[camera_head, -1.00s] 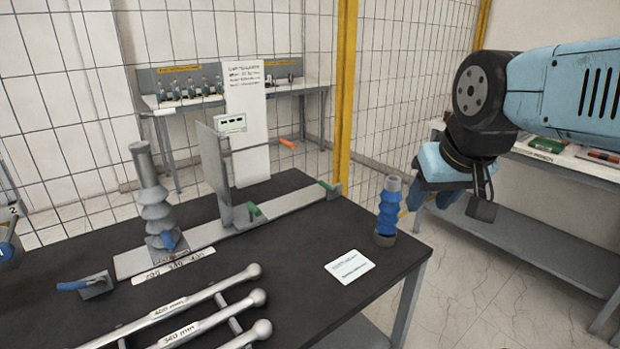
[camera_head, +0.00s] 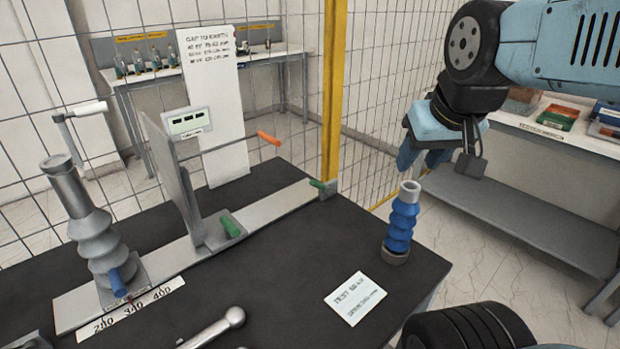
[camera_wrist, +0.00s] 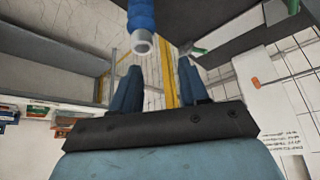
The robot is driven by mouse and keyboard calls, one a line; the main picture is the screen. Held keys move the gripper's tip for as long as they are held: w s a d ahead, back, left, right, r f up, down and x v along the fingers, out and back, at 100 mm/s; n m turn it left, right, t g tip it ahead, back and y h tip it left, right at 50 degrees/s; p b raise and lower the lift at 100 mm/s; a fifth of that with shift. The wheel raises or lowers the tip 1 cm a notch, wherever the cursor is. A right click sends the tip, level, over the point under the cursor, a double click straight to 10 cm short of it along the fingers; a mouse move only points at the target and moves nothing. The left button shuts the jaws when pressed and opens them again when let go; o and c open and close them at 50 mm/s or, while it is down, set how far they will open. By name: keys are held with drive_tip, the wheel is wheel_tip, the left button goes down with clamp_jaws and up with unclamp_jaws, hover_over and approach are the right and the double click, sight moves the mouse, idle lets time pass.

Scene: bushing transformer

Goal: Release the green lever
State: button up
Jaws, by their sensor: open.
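Two green levers sit on the grey rail (camera_head: 262,212) on the dark table. The nearer green lever (camera_head: 230,226) is on the base of an upright grey plate. The other green lever (camera_head: 318,185) is at the rail's far right end; a green lever also shows at the top of the wrist view (camera_wrist: 200,51). I cannot tell which one the task means. My gripper (camera_head: 424,158) is right of the rail, above and beyond the blue bushing, touching neither lever. In the wrist view its fingers (camera_wrist: 157,85) stand apart with nothing between them.
A blue ribbed bushing (camera_head: 401,225) stands upright at the table's right, near my gripper. A grey ribbed bushing (camera_head: 95,232) stands on the rail's left end. An orange handle (camera_head: 269,138) sticks out above the rail. A label card (camera_head: 355,298) lies flat. A mesh fence with a yellow post (camera_head: 333,95) stands behind.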

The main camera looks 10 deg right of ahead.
drive_tip(key=shift+w+f, duration=0.1)
drive_tip(key=m+g+y, duration=0.2)
drive_tip(key=m+y, duration=1)
drive_tip(key=y, duration=0.6)
approach(319, 184)
drive_tip(key=a, duration=0.3)
drive_tip(key=w+a, duration=0.1)
drive_tip(key=a, duration=0.3)
drive_tip(key=w+a, duration=0.1)
drive_tip(key=a, duration=0.3)
clamp_jaws()
